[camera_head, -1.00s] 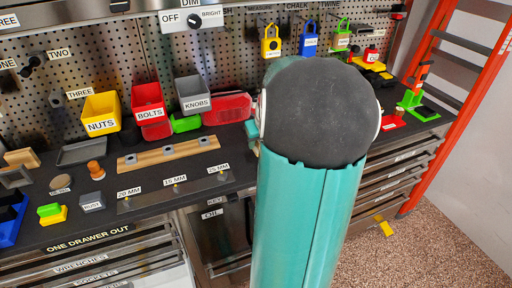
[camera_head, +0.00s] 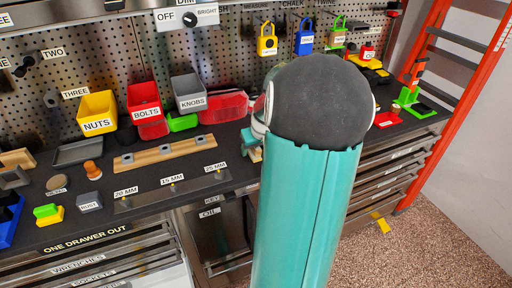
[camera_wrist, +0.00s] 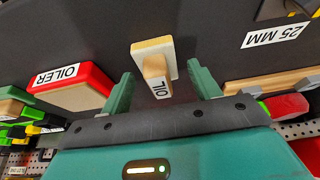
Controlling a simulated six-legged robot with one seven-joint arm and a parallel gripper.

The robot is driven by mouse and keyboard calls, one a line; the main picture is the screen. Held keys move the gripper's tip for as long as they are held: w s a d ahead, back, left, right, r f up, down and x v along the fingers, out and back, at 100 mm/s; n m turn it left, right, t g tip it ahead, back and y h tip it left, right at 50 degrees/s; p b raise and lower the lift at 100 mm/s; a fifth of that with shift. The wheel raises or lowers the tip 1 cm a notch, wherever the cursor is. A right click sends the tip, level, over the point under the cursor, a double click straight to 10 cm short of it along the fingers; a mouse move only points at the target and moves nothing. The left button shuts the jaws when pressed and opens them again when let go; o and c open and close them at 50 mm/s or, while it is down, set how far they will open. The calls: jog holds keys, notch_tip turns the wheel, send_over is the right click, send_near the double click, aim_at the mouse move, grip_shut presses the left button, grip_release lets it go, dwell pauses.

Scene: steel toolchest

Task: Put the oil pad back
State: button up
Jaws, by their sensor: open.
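The oil pad (camera_wrist: 157,72), a pale block with a wooden grip marked OIL, lies on the dark worktop in the wrist view. My gripper (camera_wrist: 163,88) is open, with one green finger on each side of the pad's grip and visible gaps between. In the head view my own arm hides most of this spot; only a bit of my gripper (camera_head: 250,142) shows at its left edge.
A red-edged block marked OILER (camera_wrist: 72,84) lies beside the pad in the wrist view. The 25 MM label (camera_wrist: 275,37) and a wooden rail (camera_wrist: 262,84) are on the other side. Bins and a red case (camera_head: 224,107) stand behind. An orange ladder (camera_head: 460,85) stands right.

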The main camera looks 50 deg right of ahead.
jog(key=v, duration=1.2)
jog(key=shift+r, duration=0.15)
